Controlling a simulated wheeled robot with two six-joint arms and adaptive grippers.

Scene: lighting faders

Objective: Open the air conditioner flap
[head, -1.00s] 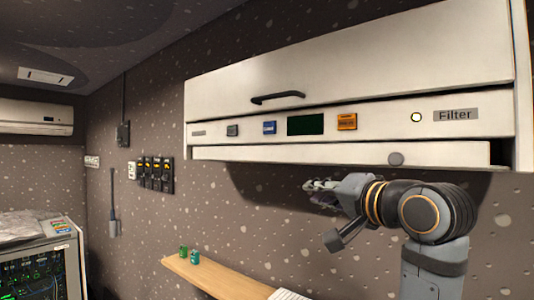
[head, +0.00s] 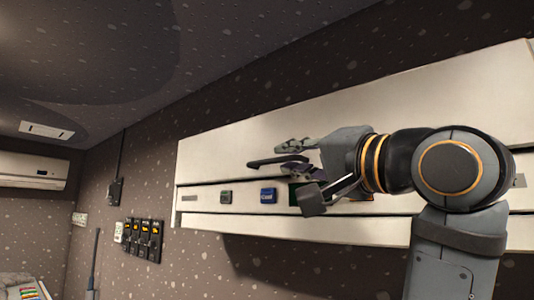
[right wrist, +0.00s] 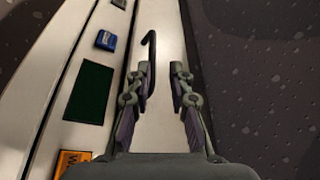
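The air conditioner is a long white wall unit; its upper flap (head: 230,140) spans the top and looks closed. The dark curved flap handle (head: 262,162) sits low on the flap, partly hidden by my right gripper (head: 294,157). My right gripper is in front of the handle with its fingers apart and pointing left. In the right wrist view, the handle (right wrist: 151,50) runs beside the inner side of the left finger of the open gripper (right wrist: 160,82); whether they touch I cannot tell. My left gripper is not in view.
Below the flap, the control strip carries a grey button (head: 226,197), a blue button (head: 268,195) and a dark green display (right wrist: 90,92). An orange button (right wrist: 75,160) is beside the display. Black switches (head: 145,240) are on the wall at left. My right arm covers the unit's right part.

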